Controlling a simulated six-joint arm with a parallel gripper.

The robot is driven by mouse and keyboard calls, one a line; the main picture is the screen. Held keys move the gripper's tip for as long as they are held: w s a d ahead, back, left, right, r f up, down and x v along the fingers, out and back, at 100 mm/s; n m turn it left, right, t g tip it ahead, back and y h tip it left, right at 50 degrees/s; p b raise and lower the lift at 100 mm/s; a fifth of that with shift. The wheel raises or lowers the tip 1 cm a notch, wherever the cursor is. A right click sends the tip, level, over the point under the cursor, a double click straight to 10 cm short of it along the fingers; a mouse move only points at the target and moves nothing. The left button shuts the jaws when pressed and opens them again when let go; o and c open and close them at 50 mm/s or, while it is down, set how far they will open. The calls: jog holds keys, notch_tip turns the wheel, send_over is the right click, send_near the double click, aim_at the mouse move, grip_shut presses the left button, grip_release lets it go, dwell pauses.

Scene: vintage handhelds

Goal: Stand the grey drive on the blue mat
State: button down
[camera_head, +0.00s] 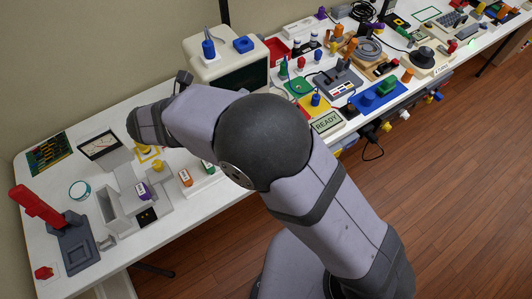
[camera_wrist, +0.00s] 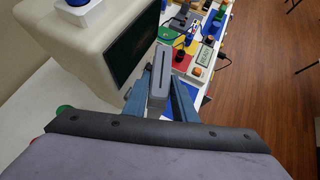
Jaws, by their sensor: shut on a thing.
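In the wrist view my gripper (camera_wrist: 160,100) is shut on the grey drive (camera_wrist: 160,76), a narrow upright grey box with a dark slot down its face. One finger is on each side of it. A blue patch (camera_wrist: 197,100) shows just right of the right finger, partly hidden by it. It may be the blue mat; I cannot tell. The drive seems held apart from it, but the gap is unclear. In the head view my arm hides the fingers and the drive.
A cream monitor (camera_wrist: 100,40) stands close on the left of my gripper and also shows in the head view (camera_head: 208,68). A READY display (camera_head: 327,122) and a grey console (camera_head: 338,83) stand beyond. A blue slab (camera_head: 368,104) carries green pieces. The table is crowded.

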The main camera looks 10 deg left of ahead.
jog(key=w+d+f+m+g+h+b, duration=0.1)
jog(key=w+d+m+g+h+b, duration=0.2)
jog(key=d, duration=0.5)
notch_tip(320, 180, down, 10)
jog(key=m+t, duration=0.1)
jog(key=shift+s, duration=0.15)
dwell(0.4)
jog(key=shift+f, duration=0.2)
jog(key=c, duration=1.5)
grip_release()
jog(key=shift+o, duration=0.2)
